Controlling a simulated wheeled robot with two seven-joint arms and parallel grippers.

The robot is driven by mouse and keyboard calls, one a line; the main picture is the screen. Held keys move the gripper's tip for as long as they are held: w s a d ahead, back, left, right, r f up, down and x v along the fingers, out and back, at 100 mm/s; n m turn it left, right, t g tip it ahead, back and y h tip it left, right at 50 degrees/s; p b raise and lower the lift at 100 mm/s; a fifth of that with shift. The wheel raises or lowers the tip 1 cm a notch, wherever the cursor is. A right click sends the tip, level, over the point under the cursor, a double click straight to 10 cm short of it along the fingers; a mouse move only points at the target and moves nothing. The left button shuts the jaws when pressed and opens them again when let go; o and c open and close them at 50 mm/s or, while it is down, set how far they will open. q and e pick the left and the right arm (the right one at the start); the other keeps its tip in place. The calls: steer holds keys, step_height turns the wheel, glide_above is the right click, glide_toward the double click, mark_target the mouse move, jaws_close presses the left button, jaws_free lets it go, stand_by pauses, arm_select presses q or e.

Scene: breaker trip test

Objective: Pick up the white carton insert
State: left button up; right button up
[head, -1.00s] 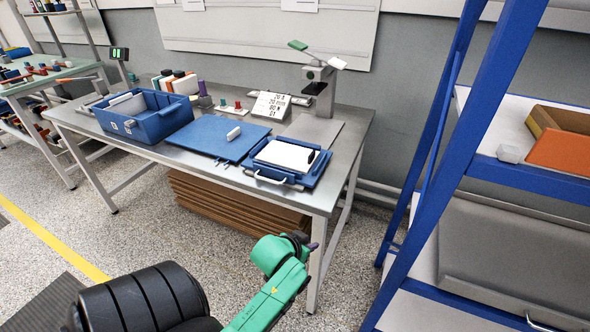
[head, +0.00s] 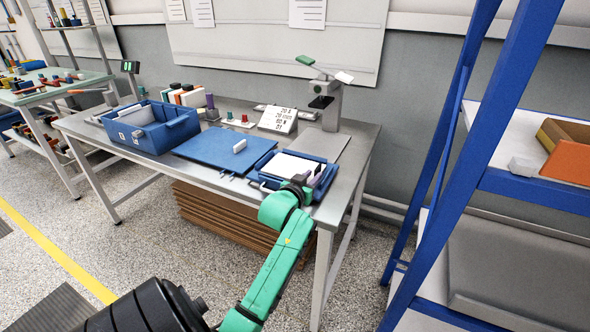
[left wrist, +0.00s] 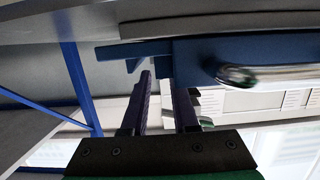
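A flat white piece (head: 291,165), which looks like the carton insert, lies in a blue tray (head: 262,178) at the front right of the workbench. My left gripper (head: 314,175) is at the tray's front right edge in the head view and hides part of that edge. In the left wrist view its two dark fingers (left wrist: 162,88) are apart with nothing between them. The blue tray wall (left wrist: 195,60) and its metal handle (left wrist: 255,75) are close beyond the fingers there. The white piece cannot be made out in that view. My right gripper is not in view.
A blue mat (head: 205,150) with a small white block (head: 239,146) lies left of the tray. A blue bin (head: 160,137) stands further left. A blue-framed rack (head: 432,150) stands to the right.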

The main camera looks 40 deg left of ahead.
mark_target(315, 174)
arm_select(q)
steer(key=x, duration=0.3)
steer(key=shift+f, duration=0.15)
jaws_close()
